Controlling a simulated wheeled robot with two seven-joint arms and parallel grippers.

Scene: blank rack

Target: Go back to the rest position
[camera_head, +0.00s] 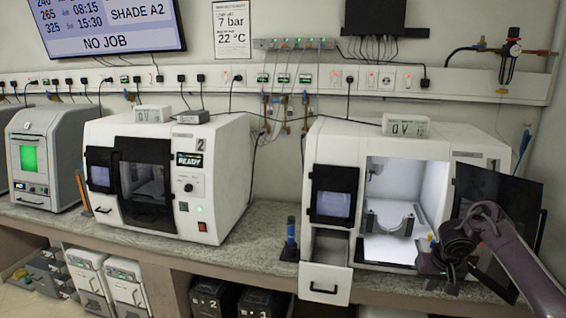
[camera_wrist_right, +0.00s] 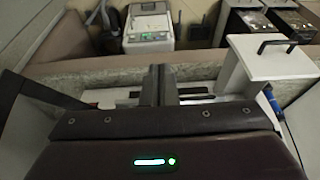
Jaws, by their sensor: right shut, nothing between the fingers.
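My right gripper (camera_head: 440,278) is at the lower right of the head view, in front of the right milling machine (camera_head: 330,145) and beside its open dark door (camera_head: 490,190). In the right wrist view its two dark fingers (camera_wrist_right: 160,85) are together, with nothing between them. My left gripper is in neither view.
The right machine's lit chamber stands open with a grey curved holder (camera_head: 390,220) inside. Its front drawer (camera_head: 325,280) is pulled out, and also shows in the wrist view (camera_wrist_right: 260,70). A closed machine (camera_head: 225,165) stands left. Carts (camera_head: 105,285) stand under the bench.

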